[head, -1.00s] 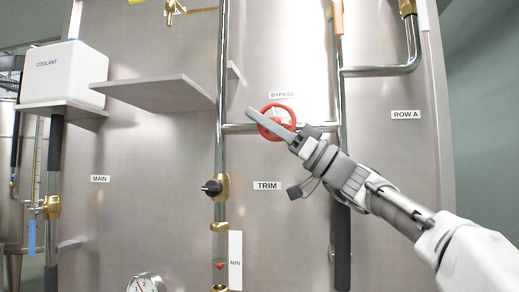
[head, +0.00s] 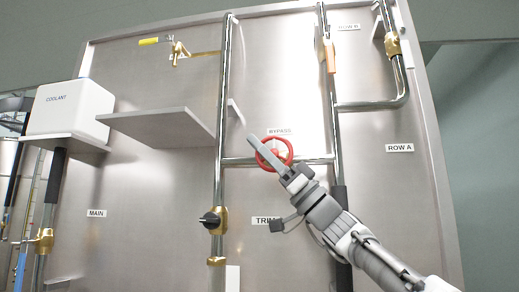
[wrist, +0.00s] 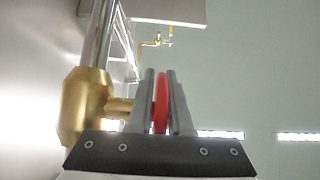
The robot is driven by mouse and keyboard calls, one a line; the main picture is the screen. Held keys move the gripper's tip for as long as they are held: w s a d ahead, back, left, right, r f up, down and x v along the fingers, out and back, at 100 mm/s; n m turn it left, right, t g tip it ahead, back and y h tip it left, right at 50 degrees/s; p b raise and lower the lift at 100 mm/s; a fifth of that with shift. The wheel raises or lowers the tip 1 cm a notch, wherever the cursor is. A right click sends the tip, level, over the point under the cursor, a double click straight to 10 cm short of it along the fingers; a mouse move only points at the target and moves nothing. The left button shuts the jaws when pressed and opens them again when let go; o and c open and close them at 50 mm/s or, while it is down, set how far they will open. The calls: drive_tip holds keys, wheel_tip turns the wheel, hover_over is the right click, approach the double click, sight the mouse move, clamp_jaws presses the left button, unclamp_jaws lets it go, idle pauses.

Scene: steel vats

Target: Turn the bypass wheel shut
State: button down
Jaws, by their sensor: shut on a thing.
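The red bypass wheel (head: 288,157) sits on the horizontal pipe under the BYPASS label (head: 280,131) in the head view. My gripper (head: 262,147) reaches it from the lower right, its fingers lying across the wheel. In the wrist view the red rim (wrist: 161,103) shows edge-on between the two fingers of my gripper (wrist: 161,92), which are shut on it. The brass valve body (wrist: 86,106) stands to the left of the fingers there. The fingers hide part of the wheel in the head view.
A black knob (head: 210,220) on a brass valve is at lower left, near the partly hidden TRIM label (head: 264,220). A grey shelf (head: 160,121) juts out at left. A white coolant box (head: 68,107) stands farther left. Vertical pipes flank the wheel.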

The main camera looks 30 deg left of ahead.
drive_tip(key=c, duration=0.8)
unclamp_jaws()
drive_tip(key=shift+c, duration=0.2)
drive_tip(key=b+v, duration=0.7)
drive_tip(key=v, duration=1)
drive_tip(key=shift+d+b, duration=0.2)
drive_tip(key=shift+b, duration=0.1)
drive_tip(key=shift+w+f, duration=0.1)
drive_tip(key=shift+w, duration=0.05)
